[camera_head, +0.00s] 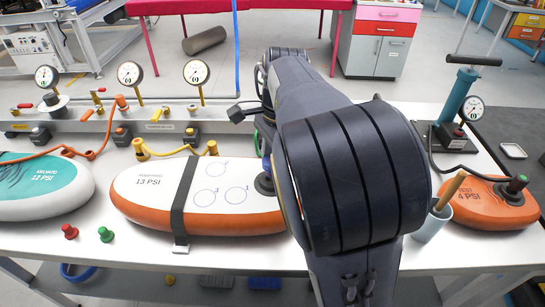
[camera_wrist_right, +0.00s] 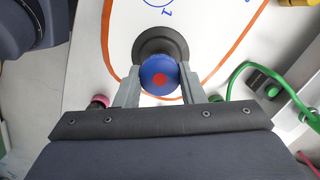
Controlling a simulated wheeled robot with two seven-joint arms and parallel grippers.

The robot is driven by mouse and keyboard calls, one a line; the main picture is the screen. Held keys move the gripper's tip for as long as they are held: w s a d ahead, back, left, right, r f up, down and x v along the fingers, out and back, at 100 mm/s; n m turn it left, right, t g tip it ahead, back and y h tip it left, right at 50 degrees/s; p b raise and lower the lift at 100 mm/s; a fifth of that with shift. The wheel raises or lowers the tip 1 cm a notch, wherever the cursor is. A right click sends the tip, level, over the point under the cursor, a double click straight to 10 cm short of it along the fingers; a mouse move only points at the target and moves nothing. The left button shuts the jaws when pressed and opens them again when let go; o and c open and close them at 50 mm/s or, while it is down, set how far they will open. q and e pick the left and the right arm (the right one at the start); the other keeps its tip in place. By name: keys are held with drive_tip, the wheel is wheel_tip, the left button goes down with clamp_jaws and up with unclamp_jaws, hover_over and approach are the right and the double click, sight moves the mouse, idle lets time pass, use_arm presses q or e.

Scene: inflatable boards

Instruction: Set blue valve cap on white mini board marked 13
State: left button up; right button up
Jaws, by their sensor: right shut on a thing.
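The white mini board (camera_head: 150,187) with an orange side, marked 13 PSI, lies on the table under a dark strap. Its dark round valve (camera_head: 264,185) is at its right end, partly behind my right arm. In the right wrist view, my right gripper (camera_wrist_right: 160,74) is shut on the blue valve cap (camera_wrist_right: 149,78), which has a red centre. The cap overlaps the near side of the dark valve ring (camera_wrist_right: 162,41); whether it is seated or above it cannot be told. My left gripper is not in view.
A red cap (camera_head: 69,231) and a green cap (camera_head: 106,234) stand at the table's front left. A teal board (camera_head: 50,190) is at left, an orange board (camera_head: 480,205) at right. A cup (camera_head: 432,224) with a wooden handle stands beside my arm. Gauges and hoses line the back.

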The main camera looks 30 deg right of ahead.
drive_tip(key=shift+f+b, duration=1.1)
drive_tip(key=shift+f, duration=0.3)
idle(0.4)
drive_tip(key=o, duration=1)
drive_tip(key=shift+o, duration=0.2)
drive_tip(key=r, duration=0.2)
drive_tip(key=r+p, duration=0.1)
drive_tip(key=r, duration=0.2)
drive_tip(key=d+r, duration=0.1)
drive_tip(key=r, duration=0.2)
drive_tip(key=shift+p, duration=0.35)
drive_tip(key=shift+f, duration=0.1)
